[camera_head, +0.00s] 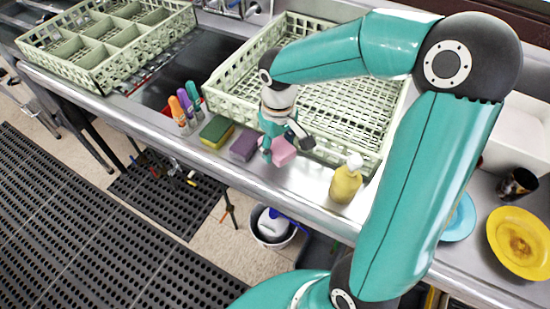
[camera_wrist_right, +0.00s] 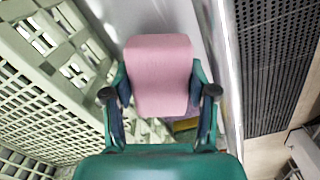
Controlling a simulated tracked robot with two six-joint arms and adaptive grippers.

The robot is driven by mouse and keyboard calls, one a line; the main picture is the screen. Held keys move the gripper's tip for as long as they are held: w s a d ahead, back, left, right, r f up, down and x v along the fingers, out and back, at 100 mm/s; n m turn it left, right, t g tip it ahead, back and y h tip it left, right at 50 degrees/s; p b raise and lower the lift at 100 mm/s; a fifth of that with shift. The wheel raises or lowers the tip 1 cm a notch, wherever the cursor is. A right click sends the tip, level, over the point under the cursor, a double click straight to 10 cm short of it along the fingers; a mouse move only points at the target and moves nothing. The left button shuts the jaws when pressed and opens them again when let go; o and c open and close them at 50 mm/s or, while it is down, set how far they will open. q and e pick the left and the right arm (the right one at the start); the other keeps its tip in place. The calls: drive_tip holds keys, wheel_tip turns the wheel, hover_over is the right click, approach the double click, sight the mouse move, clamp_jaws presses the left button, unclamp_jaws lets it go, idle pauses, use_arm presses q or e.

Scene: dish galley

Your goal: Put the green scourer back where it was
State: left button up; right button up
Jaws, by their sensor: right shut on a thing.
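The green scourer (camera_head: 216,131), green on top with a yellow layer below, lies on the steel counter's front strip in the head view. A green and yellow piece (camera_wrist_right: 184,125) shows partly behind the pink block in the right wrist view. My right gripper (camera_head: 286,146) is to the right of the scourer and apart from it. Its fingers are shut on a pink sponge (camera_head: 282,151), which fills the space between them in the wrist view (camera_wrist_right: 160,75). I cannot tell whether the pink sponge touches the counter. A purple sponge (camera_head: 244,145) lies between the scourer and my gripper. My left gripper is out of view.
Several coloured bottles (camera_head: 187,104) stand left of the scourer. A yellow soap bottle (camera_head: 346,180) stands right of my gripper. A pale green dish rack (camera_head: 225,93) stands behind. Yellow (camera_head: 525,268) and blue plates (camera_head: 460,222) lie at right. The counter's front edge is close.

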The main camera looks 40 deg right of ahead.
sight(278, 145)
wheel_tip(278, 145, down, 4)
drive_tip(key=shift+f, duration=0.2)
drive_tip(key=o, duration=0.8)
drive_tip(key=shift+f, duration=0.1)
drive_tip(key=shift+c, duration=0.2)
drive_tip(key=o, duration=0.5)
drive_tip(key=shift+c, duration=0.2)
drive_tip(key=shift+r, duration=0.3)
wheel_tip(278, 145, up, 12)
drive_tip(key=shift+f, duration=0.1)
